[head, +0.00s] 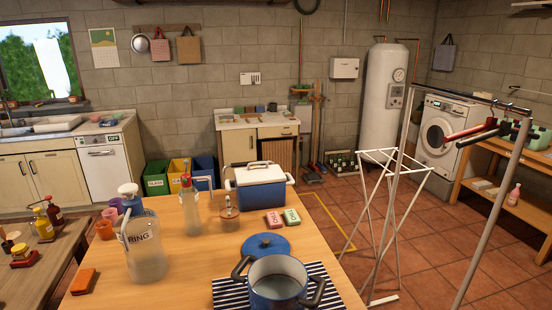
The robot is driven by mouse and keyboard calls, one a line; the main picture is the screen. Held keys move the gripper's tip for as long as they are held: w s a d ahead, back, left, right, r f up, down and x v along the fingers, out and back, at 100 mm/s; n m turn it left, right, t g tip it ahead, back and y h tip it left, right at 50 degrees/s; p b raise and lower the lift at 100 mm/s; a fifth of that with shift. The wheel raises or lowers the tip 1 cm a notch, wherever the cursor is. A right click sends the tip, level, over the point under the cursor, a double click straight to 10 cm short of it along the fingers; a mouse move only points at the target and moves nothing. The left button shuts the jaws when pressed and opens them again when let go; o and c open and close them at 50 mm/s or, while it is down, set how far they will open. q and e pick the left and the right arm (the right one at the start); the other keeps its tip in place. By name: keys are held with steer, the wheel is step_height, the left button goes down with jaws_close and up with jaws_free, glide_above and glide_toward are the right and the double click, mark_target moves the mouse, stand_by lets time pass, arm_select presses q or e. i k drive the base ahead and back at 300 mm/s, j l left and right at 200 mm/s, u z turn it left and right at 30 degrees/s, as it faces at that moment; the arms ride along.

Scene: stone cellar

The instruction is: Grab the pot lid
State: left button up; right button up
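The pot lid (266,245) is round and blue with a small knob on top. It lies near the front of the wooden table, just behind the pot. The blue pot (278,287) stands open, its pale inside showing, with dark handles on both sides. Its rim overlaps the near edge of the lid in the picture, so I cannot tell whether they touch. Neither of my grippers is in view.
The pot stands on a striped mat (228,292) on the table (205,262). A white drying rack (378,205) is right of the table.

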mark_target(260, 245)
steer(key=i+l+u, duration=0.55)
steer(key=l, duration=0.2)
steer(key=i+l+u, duration=0.3)
steer(key=l, duration=0.15)
steer(key=k+j, duration=0.05)
steer(key=k, duration=0.05)
